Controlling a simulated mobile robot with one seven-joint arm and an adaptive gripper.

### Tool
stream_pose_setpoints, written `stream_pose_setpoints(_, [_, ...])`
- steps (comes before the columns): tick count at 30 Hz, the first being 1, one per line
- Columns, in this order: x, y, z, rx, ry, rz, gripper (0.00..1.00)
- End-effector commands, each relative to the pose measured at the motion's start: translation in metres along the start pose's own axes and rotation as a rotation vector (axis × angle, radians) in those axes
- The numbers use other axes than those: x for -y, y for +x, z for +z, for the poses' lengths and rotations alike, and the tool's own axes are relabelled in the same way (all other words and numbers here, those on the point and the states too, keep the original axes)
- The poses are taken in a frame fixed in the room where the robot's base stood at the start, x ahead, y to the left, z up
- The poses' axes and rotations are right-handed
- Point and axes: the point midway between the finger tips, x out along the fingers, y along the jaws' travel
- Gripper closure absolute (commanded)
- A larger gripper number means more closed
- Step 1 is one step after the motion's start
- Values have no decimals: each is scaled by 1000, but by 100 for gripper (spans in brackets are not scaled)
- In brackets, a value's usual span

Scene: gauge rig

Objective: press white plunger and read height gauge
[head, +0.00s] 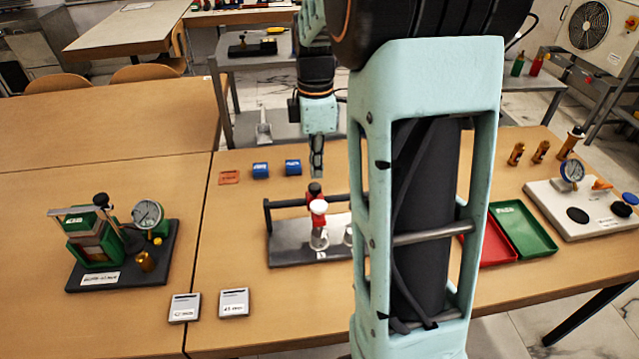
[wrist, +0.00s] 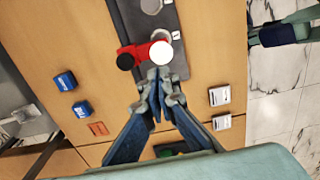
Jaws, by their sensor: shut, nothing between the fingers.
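The white plunger cap (head: 318,206) sits on a red holder on a dark rail over a grey base plate (head: 290,249), mid-table. In the wrist view the white round cap (wrist: 161,52) lies just beyond the fingertips, with a black knob (wrist: 125,61) beside it on the red part. My gripper (head: 317,172) points down, shut and empty; its tips (wrist: 159,76) appear close to the cap. I cannot tell whether they touch it. A round dial gauge (head: 147,214) stands on a green rig at the left; its reading is too small to make out. Which gauge is the height gauge is unclear.
A blue-rimmed dial (head: 572,171) stands on a white board (head: 560,212) at the right. Red and green (head: 522,229) trays lie before it. Blue blocks (head: 292,167) and an orange tag (head: 229,178) lie behind the rig. Two labelled grey blocks (head: 234,302) sit at the front. My arm hides part of the rig.

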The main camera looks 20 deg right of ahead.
Motion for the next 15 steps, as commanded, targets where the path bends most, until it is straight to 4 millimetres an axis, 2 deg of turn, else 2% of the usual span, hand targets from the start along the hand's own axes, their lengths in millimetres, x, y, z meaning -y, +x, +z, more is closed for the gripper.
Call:
stream_pose_setpoints(1, [-1, -10, 1, 0, 1, 3, 100])
stream_pose_setpoints(6, [-1, -29, 1, 1, 1, 1, 100])
stream_pose_setpoints(15, [0, -35, 1, 1, 2, 0, 100])
